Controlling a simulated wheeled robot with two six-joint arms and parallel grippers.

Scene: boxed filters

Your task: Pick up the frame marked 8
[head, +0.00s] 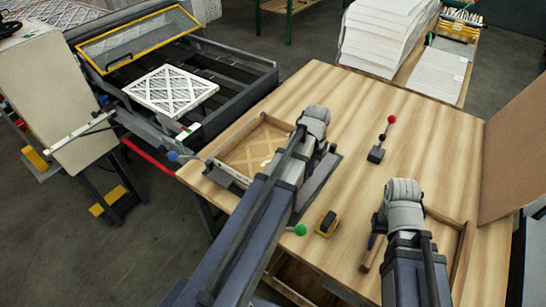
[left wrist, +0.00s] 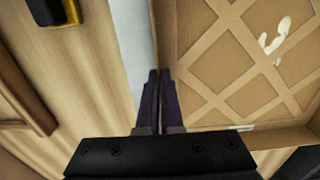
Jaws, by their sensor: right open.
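A cardboard frame with a diamond lattice (head: 251,151) lies on the wooden table, left of centre in the head view. No number 8 can be read on it. In the left wrist view its lattice (left wrist: 243,55) fills the right side, with a pale mark on it. My left gripper (left wrist: 160,75) has its two dark fingers close together at the frame's side wall, seemingly shut on that wall. In the head view my left arm hides these fingers. My right gripper (head: 378,222) is low over the table at the right, mostly hidden by its own wrist, and open.
A white-edged filter (head: 172,90) lies on the machine at the left. A red-knobbed lever (head: 384,138) stands on the table. A yellow-black item (head: 328,222) and a wooden handle (head: 372,252) lie near the front. A brown panel (head: 515,150) stands at the right. The table's back middle is clear.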

